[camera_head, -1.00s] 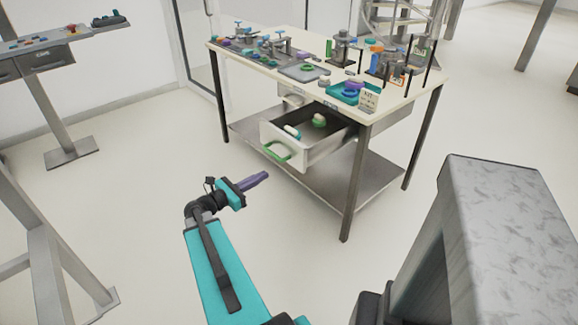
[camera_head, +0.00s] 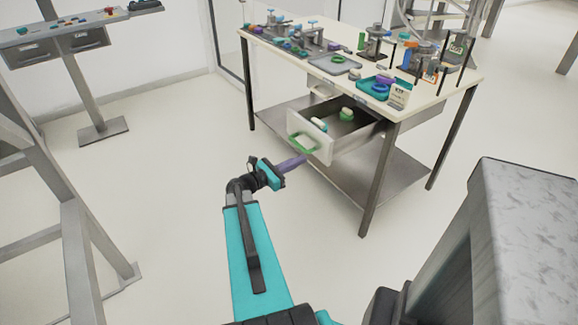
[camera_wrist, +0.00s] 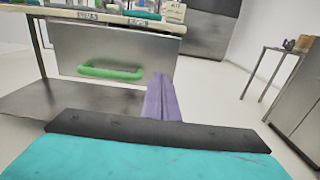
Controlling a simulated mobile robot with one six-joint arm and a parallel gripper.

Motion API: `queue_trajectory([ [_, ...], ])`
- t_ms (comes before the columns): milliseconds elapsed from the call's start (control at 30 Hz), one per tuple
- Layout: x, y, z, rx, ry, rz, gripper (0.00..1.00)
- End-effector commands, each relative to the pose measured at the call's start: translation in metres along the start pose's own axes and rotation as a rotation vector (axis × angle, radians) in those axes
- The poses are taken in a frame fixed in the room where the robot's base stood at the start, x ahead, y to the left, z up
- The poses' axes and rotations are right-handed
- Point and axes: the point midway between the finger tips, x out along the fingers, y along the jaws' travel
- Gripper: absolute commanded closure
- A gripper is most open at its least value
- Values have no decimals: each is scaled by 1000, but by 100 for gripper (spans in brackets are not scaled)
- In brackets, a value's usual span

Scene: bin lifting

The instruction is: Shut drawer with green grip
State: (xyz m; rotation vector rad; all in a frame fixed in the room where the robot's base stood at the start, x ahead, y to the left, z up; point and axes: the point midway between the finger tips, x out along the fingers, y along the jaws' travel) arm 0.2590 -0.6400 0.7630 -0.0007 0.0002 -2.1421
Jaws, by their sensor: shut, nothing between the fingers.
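The drawer (camera_head: 322,147) under the workbench is pulled out, with its green grip (camera_head: 304,143) on the front panel. Several small objects lie inside it, among them a green and white one (camera_head: 346,114). In the wrist view the drawer front (camera_wrist: 118,48) faces me, with the green grip (camera_wrist: 111,72) across it. My gripper (camera_head: 302,160) has purple fingers, shut and empty, pointing toward the drawer front just below the grip. In the wrist view my gripper's fingers (camera_wrist: 160,92) appear right of the grip. I cannot tell whether they touch the panel.
The workbench top (camera_head: 425,98) carries trays, fixtures and small parts. A lower metal shelf (camera_head: 375,185) lies under the drawer. A bench leg (camera_head: 377,180) stands right of the drawer. A metal frame (camera_head: 80,200) stands at the left. The floor between is open.

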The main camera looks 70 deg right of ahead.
Motion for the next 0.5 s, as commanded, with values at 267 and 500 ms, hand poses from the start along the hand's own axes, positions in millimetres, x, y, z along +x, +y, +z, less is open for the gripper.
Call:
queue_trajectory([
  [267,38,0,0,1,1,-2,100],
  [500,67,0,0,1,1,-3,100],
])
